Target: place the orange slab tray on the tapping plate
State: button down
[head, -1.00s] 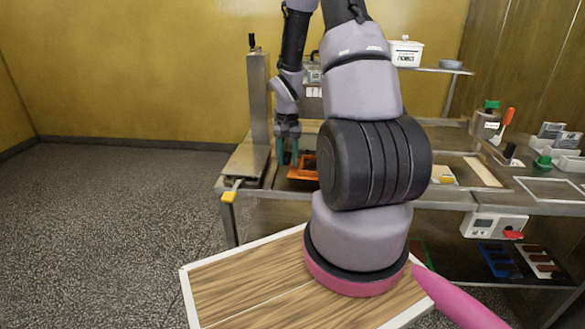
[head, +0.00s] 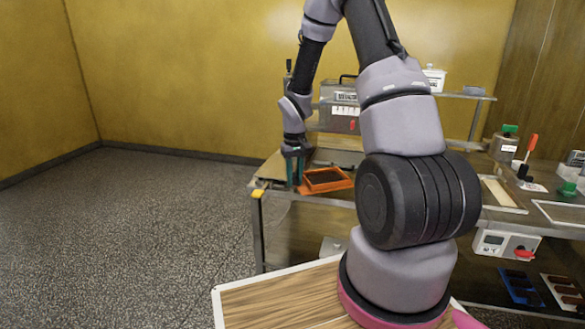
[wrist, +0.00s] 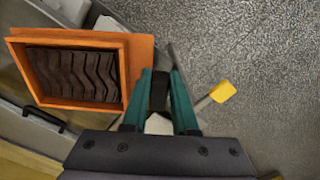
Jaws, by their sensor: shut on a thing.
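The orange slab tray (head: 344,184) is at the left end of the steel bench in the head view, beside my gripper. In the wrist view its orange rim (wrist: 120,102) frames dark slabs with wavy ridges. My gripper (head: 295,182) points down with teal fingers. In the wrist view my gripper (wrist: 159,85) is shut on a dark grip at the tray's side. I cannot tell whether the tray touches the bench. A flat plate (head: 274,168) at the bench's left end, near a yellow tab (head: 258,193), may be the tapping plate; my gripper and the tray partly hide it.
A grey machine (head: 340,112) stands behind the tray. A shelf (head: 462,96) with a white tub (head: 434,78) runs along the back. Tools and small containers crowd the bench's right side. The floor (head: 130,230) to the left is clear. My arm hides the bench's middle.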

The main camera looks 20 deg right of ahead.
aim_at(279, 166)
jog(key=i+l+u, duration=0.1)
jog(key=u, duration=0.95)
jog(key=l+u, duration=0.1)
jog(key=l, duration=1.4)
jog(key=k, duration=0.1)
